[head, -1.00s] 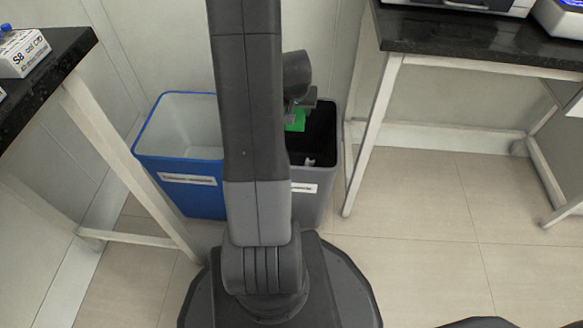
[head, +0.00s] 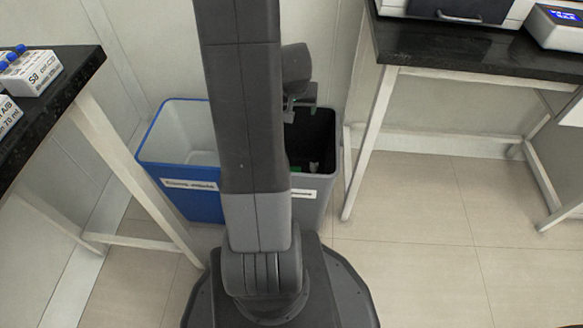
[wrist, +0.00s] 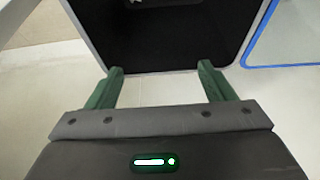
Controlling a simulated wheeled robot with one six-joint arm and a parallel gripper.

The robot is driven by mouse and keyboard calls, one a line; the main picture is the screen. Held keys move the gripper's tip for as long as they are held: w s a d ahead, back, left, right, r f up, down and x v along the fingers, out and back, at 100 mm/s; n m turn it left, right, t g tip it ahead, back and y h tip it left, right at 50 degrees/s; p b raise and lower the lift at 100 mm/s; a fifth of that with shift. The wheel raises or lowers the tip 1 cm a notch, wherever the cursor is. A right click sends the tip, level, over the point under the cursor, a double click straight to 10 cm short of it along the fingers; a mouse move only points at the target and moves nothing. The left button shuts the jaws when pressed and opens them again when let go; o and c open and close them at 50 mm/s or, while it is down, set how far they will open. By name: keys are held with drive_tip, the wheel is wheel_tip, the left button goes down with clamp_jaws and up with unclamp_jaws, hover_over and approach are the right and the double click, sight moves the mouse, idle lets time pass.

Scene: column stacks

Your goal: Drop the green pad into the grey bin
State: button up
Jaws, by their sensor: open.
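The grey bin (head: 313,207) stands on the floor against the wall, right of the blue bin, partly hidden behind my arm. Its dark inside (wrist: 165,38) fills the top of the wrist view. My gripper (wrist: 161,68) is open and empty, with its two fingers apart at the near rim of the bin in that view. In the head view my gripper (head: 300,104) is above the bin's opening. A small green patch, the green pad (head: 296,169), shows low inside the grey bin beside my arm; most of it is hidden.
The blue bin (head: 190,199) stands close on the left. A dark-topped bench (head: 75,85) with a white box is at the left, and another bench (head: 470,53) with instruments is at the right.

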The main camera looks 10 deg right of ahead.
drive_tip(key=p+v, duration=0.2)
drive_tip(key=v, duration=0.5)
drive_tip(key=b+x, duration=0.6)
drive_tip(key=x, duration=0.8)
drive_tip(key=shift+r+p, duration=2.4)
drive_tip(key=shift+r, duration=0.35)
